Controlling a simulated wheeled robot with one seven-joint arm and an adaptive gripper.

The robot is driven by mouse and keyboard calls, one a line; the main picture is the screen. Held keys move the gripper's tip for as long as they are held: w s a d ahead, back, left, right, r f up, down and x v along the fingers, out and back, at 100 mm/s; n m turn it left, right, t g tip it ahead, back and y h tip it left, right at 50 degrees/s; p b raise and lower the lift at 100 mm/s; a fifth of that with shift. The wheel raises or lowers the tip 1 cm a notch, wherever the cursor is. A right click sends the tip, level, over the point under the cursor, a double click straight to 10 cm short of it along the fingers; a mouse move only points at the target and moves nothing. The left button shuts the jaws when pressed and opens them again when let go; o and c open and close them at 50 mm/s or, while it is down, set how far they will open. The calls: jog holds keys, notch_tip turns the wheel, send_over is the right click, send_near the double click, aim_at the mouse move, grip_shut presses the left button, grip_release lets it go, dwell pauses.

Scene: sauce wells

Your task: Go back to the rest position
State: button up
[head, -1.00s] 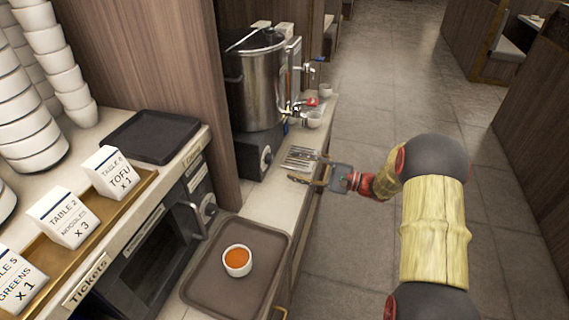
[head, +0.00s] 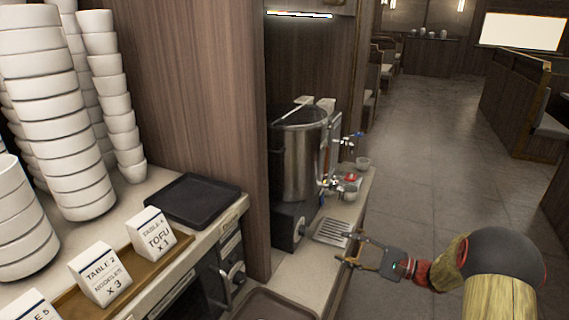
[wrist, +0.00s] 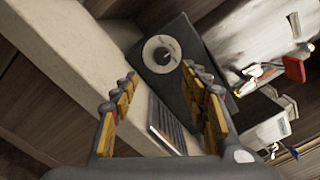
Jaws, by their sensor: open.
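My gripper (head: 350,250) is open and empty. In the head view it is in front of the drip grate (head: 332,231) at the counter's right edge, pointing left toward the steel urn. In the wrist view its two fingers (wrist: 163,100) stand wide apart with nothing between them. The grate (wrist: 168,125) and a black box with a round dial (wrist: 161,54) show beyond the fingers.
A steel urn (head: 298,160) with taps stands on the counter, small cups (head: 351,192) beside it. A brown tray (head: 270,306) is cut off at the bottom. A dark tray (head: 192,198), stacked bowls (head: 70,120) and ticket cards (head: 100,272) are left. The floor aisle (head: 425,150) is clear.

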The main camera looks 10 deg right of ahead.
jog(key=s+a+r+n+g+h+p, duration=0.1)
jog(key=s+a+r+n+g+h, duration=0.25)
jog(key=s+a, duration=0.45)
jog(key=s+a+r+n+g+h, duration=0.2)
jog(key=s+a+r+n+g, duration=0.25)
jog(key=s+a, duration=0.35)
jog(key=s+d+r+n+t+h, duration=0.1)
jog(key=s+d+r+n+h, duration=0.1)
jog(key=s, duration=0.3)
jog(key=s+d+r+n+t+h+p, duration=0.1)
jog(key=s+d+r+h, duration=0.1)
jog(key=s+h, duration=0.2)
jog(key=s+d+r+n+t+h+p, duration=0.1)
jog(key=s+d+r+n+h, duration=0.1)
jog(key=s, duration=0.5)
jog(key=shift+s+r+n+h, duration=0.3)
jog(key=shift+s+h, duration=0.05)
jog(key=shift+h, duration=0.5)
